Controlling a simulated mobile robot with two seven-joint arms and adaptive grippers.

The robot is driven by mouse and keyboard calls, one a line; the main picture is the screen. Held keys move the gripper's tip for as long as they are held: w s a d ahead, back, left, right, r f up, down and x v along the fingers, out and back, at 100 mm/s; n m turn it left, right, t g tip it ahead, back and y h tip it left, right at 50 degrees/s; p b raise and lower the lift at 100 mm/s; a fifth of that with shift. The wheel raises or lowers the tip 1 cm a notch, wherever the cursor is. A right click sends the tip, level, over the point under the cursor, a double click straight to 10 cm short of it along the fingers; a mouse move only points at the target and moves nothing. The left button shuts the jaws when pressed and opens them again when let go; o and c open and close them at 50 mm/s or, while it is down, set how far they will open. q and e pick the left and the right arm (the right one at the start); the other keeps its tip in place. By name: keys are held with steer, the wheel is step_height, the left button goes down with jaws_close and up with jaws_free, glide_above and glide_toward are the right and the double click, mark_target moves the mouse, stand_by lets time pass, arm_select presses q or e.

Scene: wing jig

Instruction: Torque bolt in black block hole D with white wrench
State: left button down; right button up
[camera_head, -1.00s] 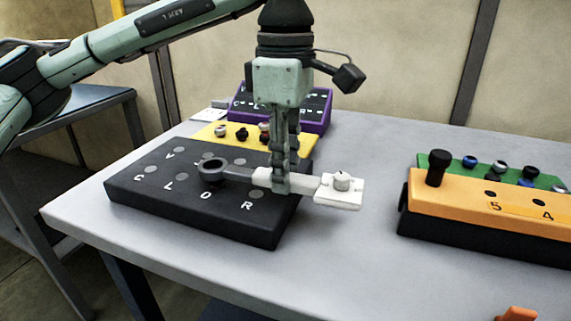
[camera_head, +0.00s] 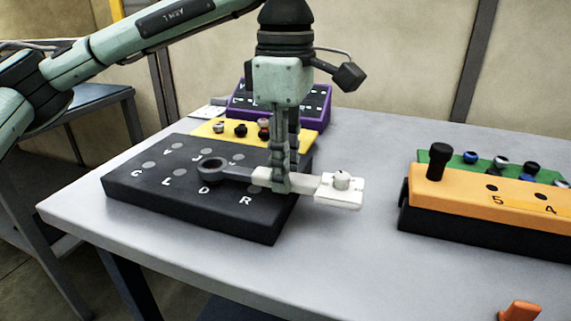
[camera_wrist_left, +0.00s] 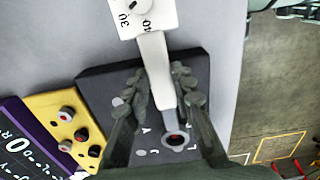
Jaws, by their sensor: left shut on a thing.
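The white wrench (camera_head: 341,191) has a pale handle, a square end with a knob, and a dark ring head. My left gripper (camera_head: 281,186) is shut on its handle, near the right edge of the black block (camera_head: 150,195). The ring sits over the block just behind the letter D. Whether it is seated around a bolt cannot be told; the hole and any bolt in it are hidden from the head camera. The left wrist view shows the wrench (camera_wrist_left: 154,62) between my fingers, with numbers 30 and 40 on its end, and the black block (camera_wrist_left: 100,88) beneath.
A yellow block (camera_head: 215,132) with several bolts and a purple block (camera_head: 312,100) stand behind the black block. An orange block (camera_head: 470,195) and a green block (camera_head: 450,160) with bolts stand at right. The grey table between is clear. An orange object (camera_head: 518,311) shows at the bottom right.

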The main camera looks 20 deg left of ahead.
mark_target(267, 213)
arm_select(q)
steer(key=shift+f, duration=0.35)
steer(key=shift+s+f+m+b, duration=0.15)
steer(key=shift+s+m+b, duration=0.25)
steer(key=shift+b, duration=0.1)
steer(key=shift+s+a+m+b, duration=0.1)
steer(key=shift+s+m+b, duration=0.2)
steer(key=shift+s+m, duration=0.55)
steer(key=shift+s+a+f+m+b, duration=0.2)
steer(key=shift+s+m+b, duration=0.15)
steer(key=shift+s+m, duration=0.15)
steer(key=shift+s+a+r+m, duration=0.1)
steer(key=shift+s+a+m, duration=0.1)
steer(key=shift+s+m, duration=0.45)
